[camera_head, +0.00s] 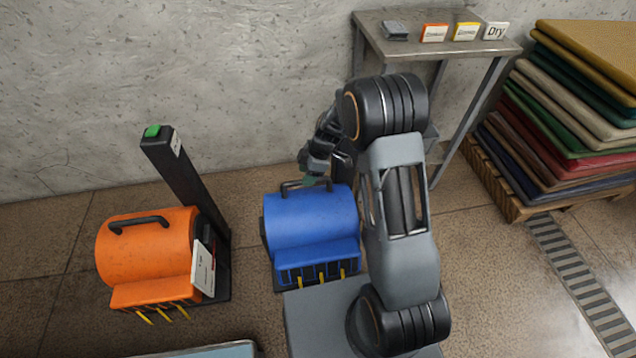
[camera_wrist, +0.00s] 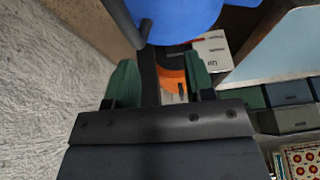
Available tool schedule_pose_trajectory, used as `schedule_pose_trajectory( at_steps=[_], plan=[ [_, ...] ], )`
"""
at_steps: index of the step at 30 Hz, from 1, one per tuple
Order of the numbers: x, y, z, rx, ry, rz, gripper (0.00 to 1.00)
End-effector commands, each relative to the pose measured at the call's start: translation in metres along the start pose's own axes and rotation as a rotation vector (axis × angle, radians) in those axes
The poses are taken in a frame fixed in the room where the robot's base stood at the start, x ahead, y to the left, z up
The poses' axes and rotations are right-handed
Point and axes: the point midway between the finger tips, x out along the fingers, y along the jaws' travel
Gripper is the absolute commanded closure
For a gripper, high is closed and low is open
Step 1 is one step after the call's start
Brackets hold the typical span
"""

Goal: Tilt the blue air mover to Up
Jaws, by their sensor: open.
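The blue air mover (camera_head: 312,220) stands on the floor left of my arm, with a black handle (camera_head: 304,184) on top and yellow-tipped prongs at its front. My gripper (camera_head: 312,176) is at the far side of its top, close to the handle; my arm partly hides it. In the wrist view my gripper (camera_wrist: 163,82) has two green fingers apart with nothing clearly held between them. The blue housing (camera_wrist: 180,18) fills the top of that view, with a dark handle part (camera_wrist: 144,32) beside it. Whether a finger touches the handle cannot be told.
An orange air mover (camera_head: 150,250) with a white card (camera_head: 203,268) and a dark post with a green top (camera_head: 152,131) stand at left. A metal table (camera_head: 400,20) with labelled blocks is behind. Stacked rugs (camera_head: 575,100) lie on a pallet at right. A wall runs behind.

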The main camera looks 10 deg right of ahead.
Motion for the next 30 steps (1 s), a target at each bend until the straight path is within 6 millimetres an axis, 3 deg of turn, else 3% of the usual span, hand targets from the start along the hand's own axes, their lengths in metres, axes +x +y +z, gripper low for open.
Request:
schedule_pose_trajectory(
  at_steps=[2,9,15,30],
  plan=[
    [-0.018,-0.014,-0.005,0.0,0.0,0.002,0.52],
    [-0.035,-0.062,-0.003,0.0,-0.001,0.002,0.52],
    [-0.045,-0.087,-0.002,0.0,0.0,0.001,0.52],
    [-0.05,-0.1,-0.001,0.0,0.0,0.001,0.52]
  ],
)
